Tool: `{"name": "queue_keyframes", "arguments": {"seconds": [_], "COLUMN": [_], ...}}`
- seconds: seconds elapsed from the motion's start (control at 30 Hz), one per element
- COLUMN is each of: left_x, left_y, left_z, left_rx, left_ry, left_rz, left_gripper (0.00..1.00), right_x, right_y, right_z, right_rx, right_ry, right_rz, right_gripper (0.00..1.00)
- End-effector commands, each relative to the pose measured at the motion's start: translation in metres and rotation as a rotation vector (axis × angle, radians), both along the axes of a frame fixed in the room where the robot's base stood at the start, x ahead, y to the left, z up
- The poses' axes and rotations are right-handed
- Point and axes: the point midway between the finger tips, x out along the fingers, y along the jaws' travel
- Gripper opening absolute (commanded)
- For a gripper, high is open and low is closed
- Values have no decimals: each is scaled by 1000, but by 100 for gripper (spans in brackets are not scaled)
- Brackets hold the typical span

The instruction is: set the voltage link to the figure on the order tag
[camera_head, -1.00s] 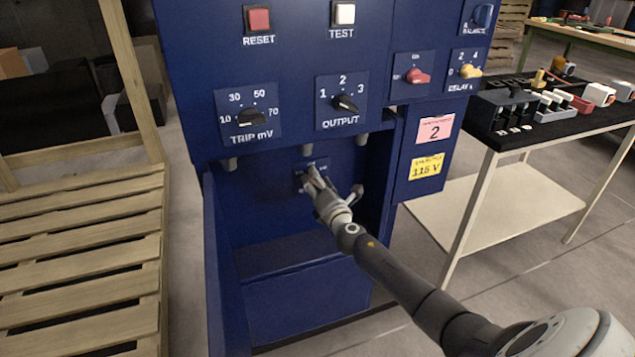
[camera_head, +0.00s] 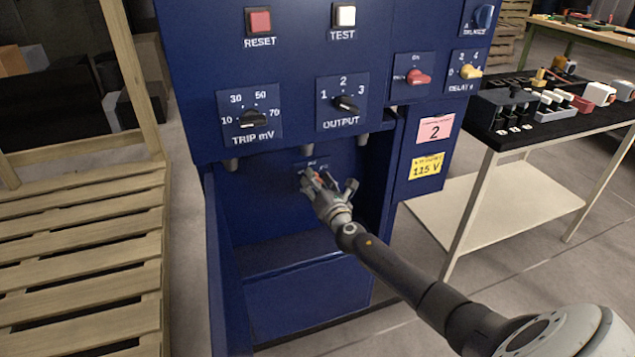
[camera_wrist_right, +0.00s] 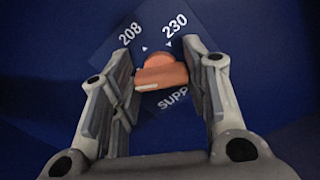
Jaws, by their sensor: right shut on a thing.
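The orange voltage link (camera_wrist_right: 163,74) sits between the two fingers of my right gripper (camera_wrist_right: 162,75) in the wrist view. My right gripper (camera_head: 318,182) is shut on it, inside the recess under the panel. Behind the link is a small plate with marks 208 (camera_wrist_right: 130,34) and 230 (camera_wrist_right: 174,25); the other marks are hidden or cut off. I cannot tell whether the link is seated or clear of the plate. A yellow tag (camera_head: 426,167) reading 115 V and a pink tag (camera_head: 434,130) reading 2 are on the cabinet's right. My left gripper is not in view.
Above the recess are the TRIP mV knob (camera_head: 253,118), OUTPUT knob (camera_head: 345,103), a red switch (camera_head: 418,77) and a yellow DELAY knob (camera_head: 470,72). Short nozzles hang over the recess. A cart (camera_head: 520,200) stands right, a wooden pallet (camera_head: 75,260) left.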

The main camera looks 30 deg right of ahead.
Motion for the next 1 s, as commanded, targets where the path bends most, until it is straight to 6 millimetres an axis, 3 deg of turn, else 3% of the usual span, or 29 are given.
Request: {"name": "queue_keyframes", "arguments": {"seconds": [0.13, 0.17, 0.33, 0.73, 1.0], "left_x": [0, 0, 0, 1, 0], "left_y": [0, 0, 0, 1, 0], "left_z": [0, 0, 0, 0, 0], "left_rx": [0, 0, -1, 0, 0], "left_ry": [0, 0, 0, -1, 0], "left_rz": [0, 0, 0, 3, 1], "left_gripper": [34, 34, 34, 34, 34], "right_x": [-1, -1, -1, -4, -36], "right_y": [1, 1, 1, 1, 8], "right_z": [-3, -3, -2, -1, -2], "right_rx": [-3, -3, -1, -2, -2], "right_ry": [6, 6, 4, 1, 4], "right_rz": [3, 3, 2, 0, 2], "right_gripper": [19, 44, 64, 64, 64]}}
